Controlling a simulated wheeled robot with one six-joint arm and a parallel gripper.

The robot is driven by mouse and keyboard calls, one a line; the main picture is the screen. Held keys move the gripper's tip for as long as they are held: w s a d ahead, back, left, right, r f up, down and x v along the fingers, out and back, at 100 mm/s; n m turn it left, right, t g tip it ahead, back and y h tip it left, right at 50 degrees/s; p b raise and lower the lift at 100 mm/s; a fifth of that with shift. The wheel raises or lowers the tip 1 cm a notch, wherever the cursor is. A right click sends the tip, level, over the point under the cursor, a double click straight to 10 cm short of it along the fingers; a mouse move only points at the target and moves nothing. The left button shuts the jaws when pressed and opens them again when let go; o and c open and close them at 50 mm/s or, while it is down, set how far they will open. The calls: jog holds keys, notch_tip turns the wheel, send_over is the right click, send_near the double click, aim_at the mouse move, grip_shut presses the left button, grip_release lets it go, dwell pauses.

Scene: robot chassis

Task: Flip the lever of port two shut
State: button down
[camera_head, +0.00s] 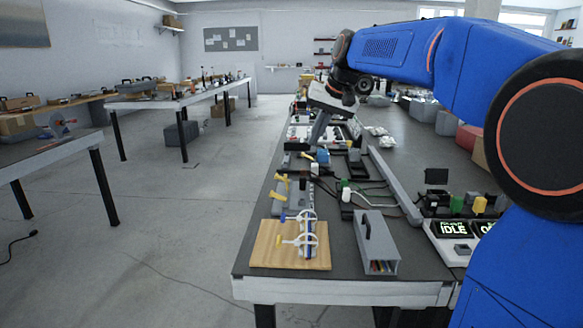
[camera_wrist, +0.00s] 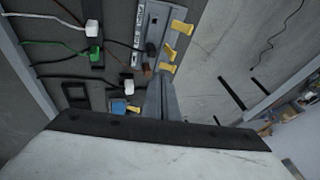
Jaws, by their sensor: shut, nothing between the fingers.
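A pale port strip (camera_wrist: 146,22) with small dark labels shows in the wrist view. Three yellow levers, an upper one (camera_wrist: 181,27), a middle one (camera_wrist: 170,52) and a lower one (camera_wrist: 166,68), stick out along its right side. The labels are too small to tell which lever is port two's. In the head view, yellow levers (camera_head: 281,178) stand on the left side of the bench. In the head view my gripper (camera_head: 319,130) is beyond the levers.
A blue block (camera_head: 322,156) is near my gripper. Black, green and white cables (camera_wrist: 50,43) run left of the strip. A wooden board (camera_head: 262,250) with white straps and a grey box (camera_head: 375,245) stand at the bench's near end.

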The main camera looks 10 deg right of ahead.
send_near(285, 175)
jog(key=d+f, duration=0.1)
jog(key=w+d+f, duration=0.1)
jog(key=d+f, duration=0.1)
jog(key=shift+w+f, duration=0.15)
jog(key=shift+f, duration=0.2)
jog(key=a, duration=0.1)
jog(key=a+f, duration=0.1)
jog(key=w+a, duration=0.1)
jog(key=shift+a+f, duration=0.15)
jog(key=shift+f, duration=0.25)
jog(key=shift+a, duration=0.1)
jog(key=shift+w+a+h, duration=0.1)
jog(key=shift+a+h, duration=0.05)
jog(key=shift+h, duration=0.15)
jog(key=shift+w+a+g+h, duration=0.2)
jog(key=shift+a+g+h, duration=0.1)
jog(key=shift+a+h, duration=0.35)
